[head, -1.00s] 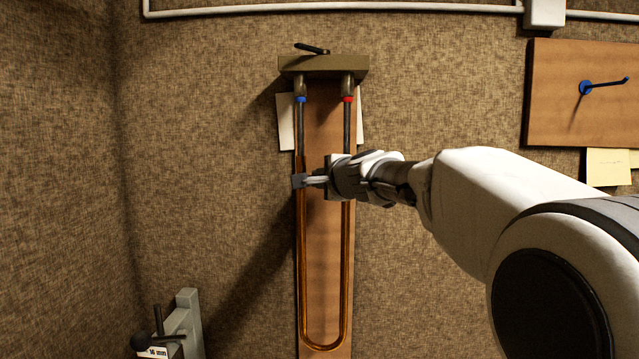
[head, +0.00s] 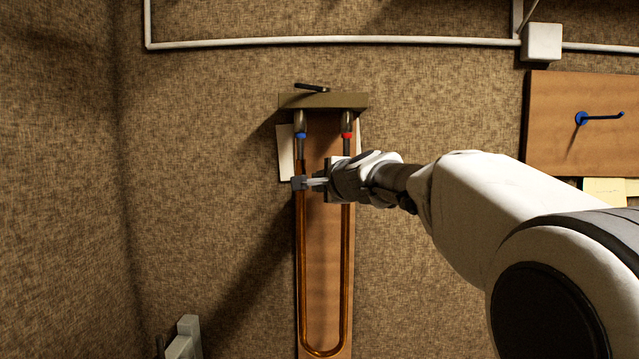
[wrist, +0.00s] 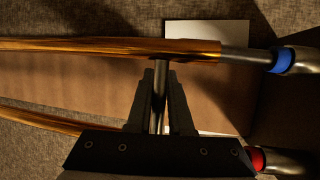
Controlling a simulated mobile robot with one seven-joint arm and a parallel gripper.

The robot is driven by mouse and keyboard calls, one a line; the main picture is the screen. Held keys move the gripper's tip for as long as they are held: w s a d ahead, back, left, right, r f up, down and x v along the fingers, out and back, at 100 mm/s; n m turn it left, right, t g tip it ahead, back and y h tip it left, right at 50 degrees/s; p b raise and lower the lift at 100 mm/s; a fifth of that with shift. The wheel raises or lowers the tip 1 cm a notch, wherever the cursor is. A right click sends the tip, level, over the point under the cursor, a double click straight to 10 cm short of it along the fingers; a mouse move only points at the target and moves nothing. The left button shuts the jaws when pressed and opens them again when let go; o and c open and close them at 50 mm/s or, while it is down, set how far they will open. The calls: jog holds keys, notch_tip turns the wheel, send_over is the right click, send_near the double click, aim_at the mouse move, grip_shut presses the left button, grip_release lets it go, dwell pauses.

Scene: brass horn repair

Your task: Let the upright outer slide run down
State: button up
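The outer slide (head: 348,270), a long copper-brown U of two tubes, hangs upright with its bend at the bottom. Its upper ends sit over two grey inner tubes, banded blue (head: 300,135) and red (head: 347,135); a short stretch of bare inner tube shows below the bands. My gripper (head: 312,183) reaches in from the right, near the slide's top. In the wrist view, its dark fingers (wrist: 160,105) close around a grey cross brace (wrist: 159,75) that meets the blue-side copper tube (wrist: 120,48). My gripper hides part of the red-side tube in the head view.
A clamp block (head: 323,101) with a black lever holds the inner tubes at the top of a wooden board (head: 325,240). Right is a panel with a blue hook (head: 583,118). A grey fixture (head: 185,338) stands at lower left.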

jog(key=o, duration=0.4)
jog(key=b+v, duration=0.2)
jog(key=v, duration=1.5)
jog(key=shift+s+r, duration=0.15)
jog(key=shift+s, duration=0.05)
